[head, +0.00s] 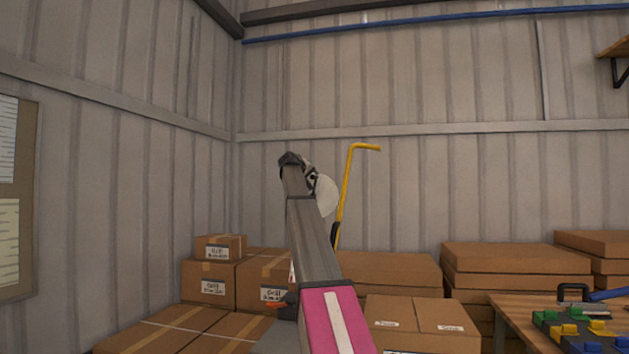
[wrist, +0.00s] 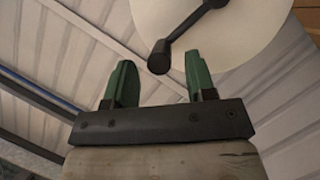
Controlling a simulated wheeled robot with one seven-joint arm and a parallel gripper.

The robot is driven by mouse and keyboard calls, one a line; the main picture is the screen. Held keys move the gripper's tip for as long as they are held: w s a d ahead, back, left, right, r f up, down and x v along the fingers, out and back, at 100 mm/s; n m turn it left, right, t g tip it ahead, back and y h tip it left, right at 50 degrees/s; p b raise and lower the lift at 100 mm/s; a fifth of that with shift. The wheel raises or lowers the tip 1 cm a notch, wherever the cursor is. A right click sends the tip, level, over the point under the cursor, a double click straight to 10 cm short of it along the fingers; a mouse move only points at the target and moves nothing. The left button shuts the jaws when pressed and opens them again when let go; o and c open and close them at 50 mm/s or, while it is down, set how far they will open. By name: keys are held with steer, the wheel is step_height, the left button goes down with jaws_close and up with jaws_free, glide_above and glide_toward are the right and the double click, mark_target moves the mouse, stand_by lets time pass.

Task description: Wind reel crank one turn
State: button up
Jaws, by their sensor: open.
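The reel shows as a pale round disc (wrist: 228,32) at the top right of the wrist view. Its black crank (wrist: 190,28) runs from the disc down and left to a rounded handle end (wrist: 159,57). My gripper (wrist: 158,78) is open, with its two green fingers spread. The handle end appears between and just beyond the fingertips, nearer the middle than either finger; I see no contact, and depth is hard to tell. In the head view the pale disc (head: 327,196) is partly hidden behind my raised arm, and I cannot make out the gripper there.
A yellow bent pole (head: 346,185) stands right of the disc. Cardboard boxes (head: 213,280) are stacked along the metal wall on both sides. A wooden workbench (head: 508,312) with coloured blocks (head: 580,330) is at the lower right. A board with papers hangs at left.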

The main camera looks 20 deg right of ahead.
mark_target(316, 179)
steer(key=x, duration=0.4)
jaws_close()
steer(key=shift+a, duration=0.1)
